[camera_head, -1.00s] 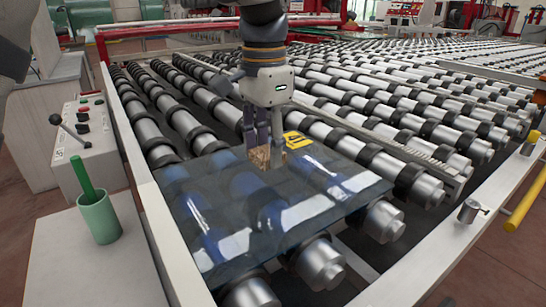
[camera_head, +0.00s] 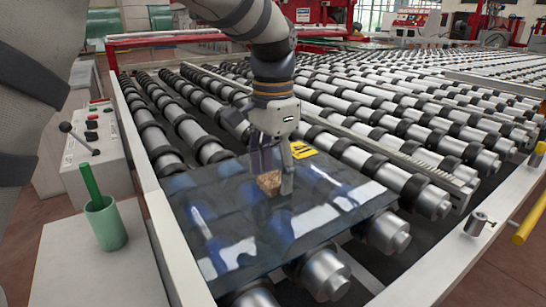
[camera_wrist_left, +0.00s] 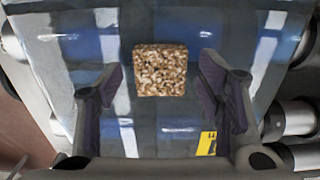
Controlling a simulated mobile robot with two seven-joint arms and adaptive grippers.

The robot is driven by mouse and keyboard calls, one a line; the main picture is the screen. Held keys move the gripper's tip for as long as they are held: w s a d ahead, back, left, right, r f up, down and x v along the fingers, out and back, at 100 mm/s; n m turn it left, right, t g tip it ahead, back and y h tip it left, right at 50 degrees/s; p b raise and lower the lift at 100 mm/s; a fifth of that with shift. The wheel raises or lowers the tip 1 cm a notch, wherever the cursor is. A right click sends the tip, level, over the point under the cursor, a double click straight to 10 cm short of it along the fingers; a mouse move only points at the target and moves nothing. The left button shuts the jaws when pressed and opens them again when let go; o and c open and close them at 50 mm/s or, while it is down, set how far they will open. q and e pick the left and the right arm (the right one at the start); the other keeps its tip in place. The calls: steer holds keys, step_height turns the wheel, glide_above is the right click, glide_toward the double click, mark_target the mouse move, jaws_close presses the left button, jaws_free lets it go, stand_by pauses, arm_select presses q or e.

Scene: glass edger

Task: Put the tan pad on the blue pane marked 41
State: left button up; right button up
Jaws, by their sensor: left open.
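The tan, speckled pad (camera_head: 270,183) appears to rest on the blue glass pane (camera_head: 225,215), near its middle. In the left wrist view the pad (camera_wrist_left: 160,70) lies flat-looking between two spread fingers, with a gap on each side. The pane (camera_wrist_left: 115,20) bears a yellow label (camera_head: 302,150) at its far edge, partly behind a finger; its digits are too small to read surely. My left gripper (camera_head: 271,180) is open, pointing down over the pane, its fingers on either side of the pad. My right gripper is not in view.
The pane lies on a roller conveyor (camera_head: 430,150) with black-ringed metal rollers and a pale side rail (camera_head: 165,235). A green cup (camera_head: 106,225) holding a green stick stands on a grey stand at left. A lever control box (camera_head: 95,150) is behind it.

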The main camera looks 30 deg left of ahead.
mark_target(273, 179)
arm_select(q)
step_height(273, 179, up, 12)
steer(key=shift+f+b, duration=0.2)
steer(key=shift+b, duration=0.1)
